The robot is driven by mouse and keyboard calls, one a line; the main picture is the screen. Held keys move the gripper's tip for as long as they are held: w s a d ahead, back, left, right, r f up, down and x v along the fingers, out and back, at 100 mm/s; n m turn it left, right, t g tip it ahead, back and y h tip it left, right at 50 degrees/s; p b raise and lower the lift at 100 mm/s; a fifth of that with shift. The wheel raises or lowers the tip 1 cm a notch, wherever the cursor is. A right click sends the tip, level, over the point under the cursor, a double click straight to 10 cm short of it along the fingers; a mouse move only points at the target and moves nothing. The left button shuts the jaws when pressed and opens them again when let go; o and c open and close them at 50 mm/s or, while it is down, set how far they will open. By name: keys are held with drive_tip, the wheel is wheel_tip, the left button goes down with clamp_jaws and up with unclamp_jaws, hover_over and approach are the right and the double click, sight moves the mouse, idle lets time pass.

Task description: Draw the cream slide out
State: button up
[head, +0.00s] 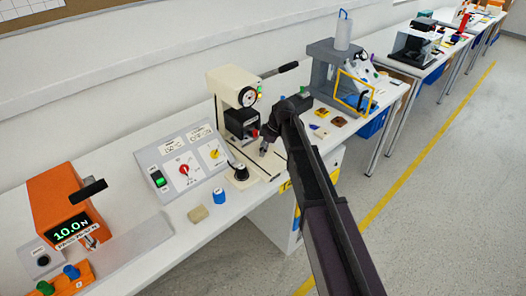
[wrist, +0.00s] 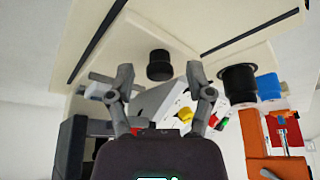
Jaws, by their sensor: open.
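A cream press-like machine (head: 232,90) with a round dial stands on the bench in the head view. Its flat cream base (head: 272,169) carries dark grooves. In the wrist view, a cream plate (wrist: 120,48) with a black groove on each side fills the top, and a short black knob (wrist: 159,66) stands out from it. I cannot tell for certain which part is the cream slide. My gripper (head: 264,150) is low in front of the machine, over its base. In the wrist view my gripper (wrist: 160,78) is open and empty, with the knob between and beyond its fingertips.
A sloped switch panel (head: 155,155) with red and yellow knobs stands left of the machine. A black knob on a plate (head: 240,174), a blue cylinder (head: 220,196) and a beige block (head: 197,214) lie near it. An orange force gauge (head: 56,200) is farther left. A grey stand (head: 325,75) is right.

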idle(0.3)
clamp_jaws()
drive_tip(key=s+d, duration=0.9)
drive_tip(key=shift+d, duration=0.25)
drive_tip(key=shift+f, duration=0.1)
unclamp_jaws()
drive_tip(key=shift+d, duration=0.1)
drive_tip(key=shift+w+r, duration=0.1)
drive_tip(key=shift+r, duration=0.1)
